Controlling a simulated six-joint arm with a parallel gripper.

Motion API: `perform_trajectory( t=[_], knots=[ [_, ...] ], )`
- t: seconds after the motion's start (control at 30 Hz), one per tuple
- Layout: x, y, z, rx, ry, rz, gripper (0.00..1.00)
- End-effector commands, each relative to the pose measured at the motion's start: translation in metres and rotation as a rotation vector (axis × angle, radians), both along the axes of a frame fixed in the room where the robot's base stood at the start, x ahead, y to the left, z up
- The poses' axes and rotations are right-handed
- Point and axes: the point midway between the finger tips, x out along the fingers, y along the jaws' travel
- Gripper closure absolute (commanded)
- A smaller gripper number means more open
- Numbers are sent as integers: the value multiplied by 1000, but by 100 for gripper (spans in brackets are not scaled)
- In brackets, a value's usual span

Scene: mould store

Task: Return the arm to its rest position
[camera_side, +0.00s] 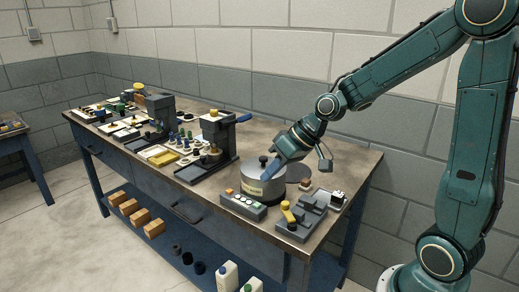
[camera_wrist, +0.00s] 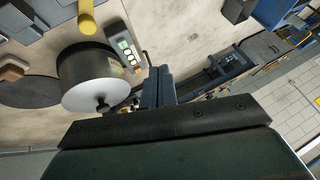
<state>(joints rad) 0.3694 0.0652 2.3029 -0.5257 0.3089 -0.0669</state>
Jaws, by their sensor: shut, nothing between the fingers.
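My gripper (camera_side: 268,172) is at the end of my teal arm, low over the right part of the workbench. In the side view its fingers overlap a round silver pot (camera_side: 262,188) with a black knob on its lid; I cannot tell there whether they touch. In the wrist view the gripper fingers (camera_wrist: 159,82) are together and empty, and the silver pot (camera_wrist: 92,75) is to their left with a gap between.
The workbench (camera_side: 345,163) carries a control box with buttons (camera_side: 240,205), a grey fixture with a yellow handle (camera_side: 300,218), a press with a blue handle (camera_side: 218,135) and several small parts. Bottles (camera_side: 227,275) and wooden blocks stand on the lower shelf. Open floor lies at the left front.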

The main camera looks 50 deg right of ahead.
Motion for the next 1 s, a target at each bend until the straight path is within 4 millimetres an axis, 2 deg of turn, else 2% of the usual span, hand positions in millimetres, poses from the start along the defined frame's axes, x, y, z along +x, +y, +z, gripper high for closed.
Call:
perform_trajectory(
  t=[0.1, 0.5, 1.0],
  knots=[
    [-19, 8, 16, -59, 7, 18, 100],
    [-89, 19, 53, -221, 35, 21, 100],
    [-181, 15, 77, -326, 48, -41, 100]
  ],
)
